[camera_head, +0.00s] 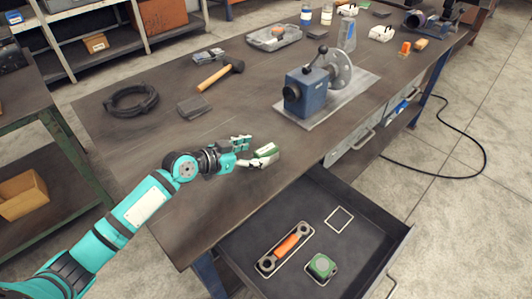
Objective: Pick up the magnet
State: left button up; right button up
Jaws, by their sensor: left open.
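My left gripper (257,149) is open above the near edge of the workbench (225,190), close to the open drawer. A small green and white piece (266,152) shows at its lower fingertip; I cannot tell whether it is a separate object or part of the finger. I cannot tell for certain which thing is the magnet. In the drawer (262,220) lie an orange-handled tool with two round grey ends (285,248) and a green rounded block (321,266), each inside a pale outline. Another pale square outline (338,218) there is empty. My right gripper is out of view.
A blue machine with a flanged pipe (306,90) stands on a grey plate mid-bench. A hammer (220,75), a dark flat block (195,107) and a coiled black hose (131,100) lie to the left. A grey tray (274,38) and bottles are farther back.

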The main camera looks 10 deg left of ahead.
aim_at(259, 153)
pick_arm(q)
jog(key=shift+w+d+f, duration=0.1)
jog(key=shift+w+d, duration=0.1)
jog(key=shift+d, duration=0.1)
jog(key=p+x, duration=0.1)
jog(key=x, duration=0.2)
jog(key=shift+w+d+f, duration=0.1)
jog(key=shift+d+f, duration=0.15)
jog(key=shift+d, duration=0.05)
jog(key=shift+w+d+f, duration=0.25)
jog(key=shift+w, duration=0.1)
jog(key=shift+s, duration=0.1)
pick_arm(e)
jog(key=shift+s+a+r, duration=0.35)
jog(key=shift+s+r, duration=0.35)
pick_arm(q)
jog(key=shift+c, duration=1.1)
grip_shut()
jog(key=shift+r, duration=0.1)
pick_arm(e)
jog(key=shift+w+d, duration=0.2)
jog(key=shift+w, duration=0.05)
